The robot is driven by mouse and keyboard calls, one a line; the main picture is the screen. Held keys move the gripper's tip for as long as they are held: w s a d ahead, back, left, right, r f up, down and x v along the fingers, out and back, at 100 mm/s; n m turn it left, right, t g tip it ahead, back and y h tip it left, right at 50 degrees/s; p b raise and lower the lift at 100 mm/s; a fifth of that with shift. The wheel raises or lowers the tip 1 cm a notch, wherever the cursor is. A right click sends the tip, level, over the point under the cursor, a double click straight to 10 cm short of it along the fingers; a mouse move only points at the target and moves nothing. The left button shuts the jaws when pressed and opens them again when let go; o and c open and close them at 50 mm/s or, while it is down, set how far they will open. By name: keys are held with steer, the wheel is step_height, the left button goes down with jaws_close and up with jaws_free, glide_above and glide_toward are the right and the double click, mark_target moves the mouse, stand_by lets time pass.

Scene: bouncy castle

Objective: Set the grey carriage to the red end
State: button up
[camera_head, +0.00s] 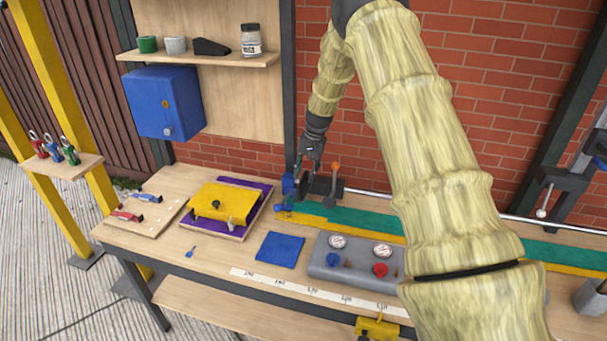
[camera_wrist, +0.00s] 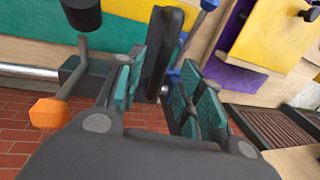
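A dark grey carriage (camera_head: 327,187) sits at the left end of a silver rail (camera_head: 370,193), with an orange-knobbed lever on it. A blue end block (camera_head: 289,186) is just left of it. My gripper (camera_head: 305,176) is down at this carriage. In the wrist view my gripper (camera_wrist: 160,82) is open, its teal pads apart, with a dark upright plate (camera_wrist: 161,50) between them. The left pad is close to the plate; I cannot tell whether they touch. The orange knob (camera_wrist: 48,113) is outside the left finger. I cannot make out a red end; my arm hides part of the rail.
A yellow block on a purple board (camera_head: 222,204), a blue mat (camera_head: 280,249) and a grey gauge panel (camera_head: 350,262) lie on the bench. A brick wall (camera_head: 480,80) stands close behind the rail. A dark clamp-like fixture (camera_head: 560,182) stands at the right.

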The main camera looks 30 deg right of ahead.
steer(key=shift+w+a+f, duration=0.1)
steer(key=shift+w+f, duration=0.1)
steer(key=shift+f, duration=0.95)
